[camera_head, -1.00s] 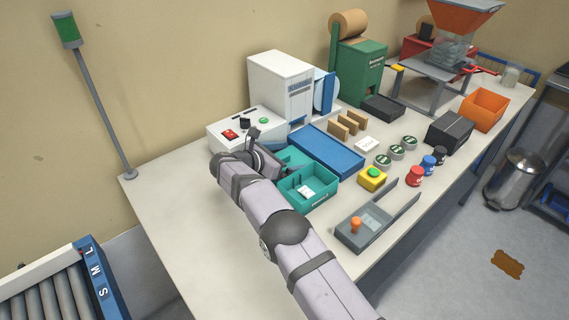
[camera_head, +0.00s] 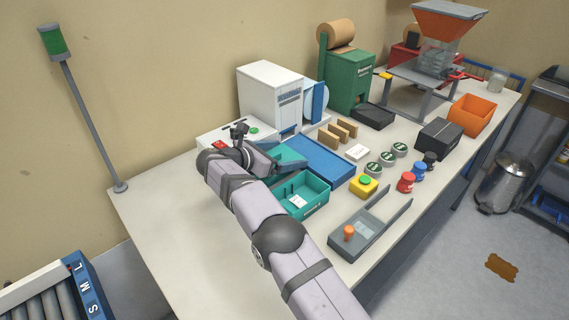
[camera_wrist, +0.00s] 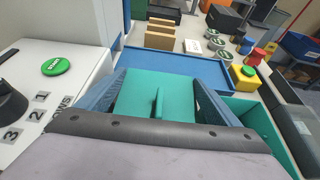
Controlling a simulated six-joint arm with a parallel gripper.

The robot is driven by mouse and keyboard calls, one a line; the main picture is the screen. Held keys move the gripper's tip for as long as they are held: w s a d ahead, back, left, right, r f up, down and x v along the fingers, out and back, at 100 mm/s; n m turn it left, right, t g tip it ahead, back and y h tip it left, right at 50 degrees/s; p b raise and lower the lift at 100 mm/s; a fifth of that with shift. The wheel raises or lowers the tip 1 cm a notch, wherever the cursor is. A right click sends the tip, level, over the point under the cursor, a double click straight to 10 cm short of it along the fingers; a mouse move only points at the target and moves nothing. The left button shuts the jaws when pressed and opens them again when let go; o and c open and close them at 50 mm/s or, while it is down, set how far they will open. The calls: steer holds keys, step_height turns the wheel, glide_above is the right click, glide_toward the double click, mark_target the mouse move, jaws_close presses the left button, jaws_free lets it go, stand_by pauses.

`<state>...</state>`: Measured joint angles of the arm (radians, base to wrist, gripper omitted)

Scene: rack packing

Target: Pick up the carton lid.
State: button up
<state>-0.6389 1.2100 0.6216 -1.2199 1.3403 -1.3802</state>
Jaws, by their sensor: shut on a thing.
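The carton lid is a flat teal piece with a thin upright fin in its middle; it shows in the wrist view (camera_wrist: 137,92) and partly in the head view (camera_head: 286,153). My gripper (camera_wrist: 157,92) is shut on it, with one blue finger along each side in the wrist view. In the head view my gripper (camera_head: 283,162) is partly hidden by my arm. The teal open carton (camera_head: 318,204) stands just in front of the lid, with small white pieces inside. I cannot tell how high the lid is above the bench.
A blue tray (camera_head: 325,163) lies to the right of the lid. A white control box (camera_wrist: 62,100) with a green button is close on the left. Brown blocks (camera_head: 337,132), a yellow button box (camera_head: 363,187) and a grey fixture (camera_head: 362,235) stand further right. The front-left bench is clear.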

mark_target(285, 156)
step_height(285, 156, up, 13)
steer(key=p, duration=0.4)
steer(key=shift+r, duration=0.2)
steer(key=shift+s+r, duration=0.1)
steer(key=s+d+f+b, duration=0.2)
steer(key=s+d+b, duration=0.3)
steer(key=s, duration=0.5)
steer(key=shift+s+d+f, duration=0.15)
steer(key=shift+s+d, duration=0.15)
steer(key=shift+d, duration=0.85)
steer(key=shift+f, duration=5)
steer(key=shift+f, duration=0.6)
